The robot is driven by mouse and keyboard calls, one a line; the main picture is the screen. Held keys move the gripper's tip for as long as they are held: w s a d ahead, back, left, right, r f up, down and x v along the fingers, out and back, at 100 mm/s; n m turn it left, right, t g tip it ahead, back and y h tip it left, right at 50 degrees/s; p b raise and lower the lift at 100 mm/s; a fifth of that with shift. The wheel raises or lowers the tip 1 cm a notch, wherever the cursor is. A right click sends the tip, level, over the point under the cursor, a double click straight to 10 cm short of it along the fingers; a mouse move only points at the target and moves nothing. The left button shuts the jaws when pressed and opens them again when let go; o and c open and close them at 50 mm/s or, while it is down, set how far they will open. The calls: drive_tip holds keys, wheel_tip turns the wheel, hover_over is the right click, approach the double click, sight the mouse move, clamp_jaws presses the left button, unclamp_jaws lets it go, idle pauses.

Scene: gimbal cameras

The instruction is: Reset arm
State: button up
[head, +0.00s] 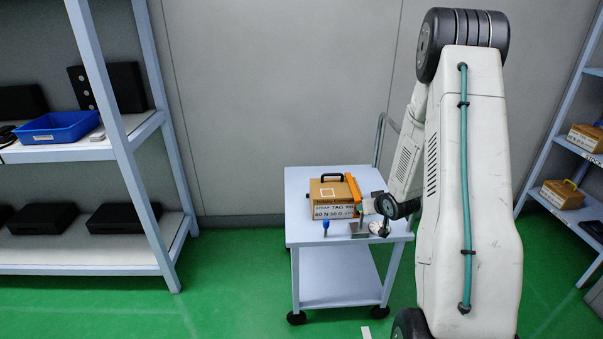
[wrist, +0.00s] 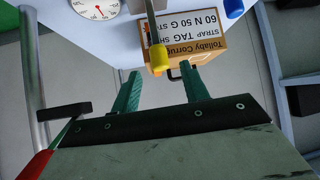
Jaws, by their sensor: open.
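My arm (head: 470,190) stands folded down on the right side of the head view. My gripper (wrist: 161,70) shows in the wrist view as two teal fingers spread apart, with nothing held between them. A yellow-tipped object (wrist: 161,58) with a metal shaft lies in line with the gap, in front of the box; I cannot tell its distance from the fingers. The brown box (wrist: 205,40) with printed labels and a black handle is beyond it. In the head view this box (head: 326,190) sits on the cart, and my fingers are not clearly visible.
The white cart (head: 303,234) also carries a small blue item (head: 326,227), a grey metal block (head: 360,230) and a white dial gauge (wrist: 95,7). A left shelf (head: 75,153) holds a blue bin (head: 56,127) and black cases. A right shelf holds boxes (head: 562,194).

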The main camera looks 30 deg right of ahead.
drive_tip(key=s+a+f+g, duration=0.2)
drive_tip(key=s+g, duration=0.4)
drive_tip(key=s, duration=0.3)
drive_tip(key=s+a+r+n+y, duration=0.1)
drive_tip(key=s+a+r, duration=0.6)
drive_tip(key=a+r, duration=0.3)
drive_tip(key=s+a+r+n+g+y, duration=0.1)
drive_tip(key=s+a+r, duration=0.6)
drive_tip(key=a+r, duration=0.4)
drive_tip(key=s+a+r+n+g+y, duration=0.1)
drive_tip(key=s+a+r, duration=0.6)
drive_tip(key=a+r, duration=0.4)
drive_tip(key=shift+s+a+r+n, duration=0.15)
drive_tip(key=shift+a+r+n, duration=0.1)
drive_tip(key=shift+a+n, duration=0.1)
